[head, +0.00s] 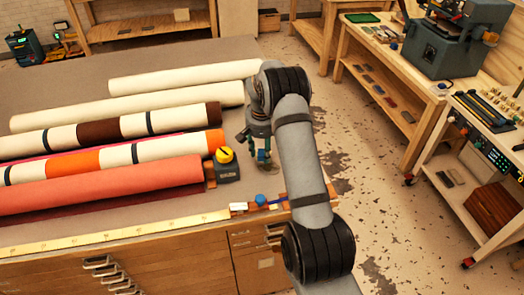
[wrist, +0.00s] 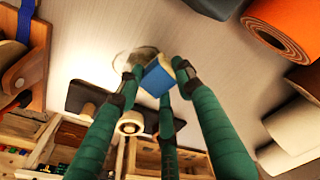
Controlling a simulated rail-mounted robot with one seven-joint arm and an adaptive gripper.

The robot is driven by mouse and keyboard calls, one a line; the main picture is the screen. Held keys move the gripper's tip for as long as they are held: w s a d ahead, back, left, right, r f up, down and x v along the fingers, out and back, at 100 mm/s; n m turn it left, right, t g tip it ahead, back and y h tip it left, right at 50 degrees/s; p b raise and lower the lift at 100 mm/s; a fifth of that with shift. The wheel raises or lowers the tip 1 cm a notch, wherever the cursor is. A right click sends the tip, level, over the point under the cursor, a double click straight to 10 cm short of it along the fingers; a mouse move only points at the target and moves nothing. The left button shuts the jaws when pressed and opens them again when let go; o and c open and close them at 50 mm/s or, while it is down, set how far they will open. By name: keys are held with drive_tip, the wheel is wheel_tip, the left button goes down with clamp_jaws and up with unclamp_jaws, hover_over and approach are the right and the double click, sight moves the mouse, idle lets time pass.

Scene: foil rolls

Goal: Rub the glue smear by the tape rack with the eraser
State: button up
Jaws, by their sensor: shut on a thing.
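My gripper (wrist: 156,80) has green-wrapped fingers and is shut on a small eraser (wrist: 157,79), blue with a pale end. The glue smear (wrist: 128,58) is a brownish, ring-like patch on the pale table top, just beside the eraser in the wrist view. A finger and the eraser overlap its edge; I cannot tell whether the eraser touches it. The wooden tape rack (wrist: 36,78) with a roll and blue tape is at the left of the wrist view. In the head view my gripper (head: 261,150) points down near the table's right edge, and the eraser is not clear.
Long rolls (head: 100,185), orange, cream and coral, lie to the left on the table. A dark box with a yellow top (head: 225,165) stands close left of my gripper. A yellow ruler strip (head: 120,233) runs along the front edge.

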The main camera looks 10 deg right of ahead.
drive_tip(key=shift+f+b, duration=0.85)
drive_tip(key=shift+f, duration=0.1)
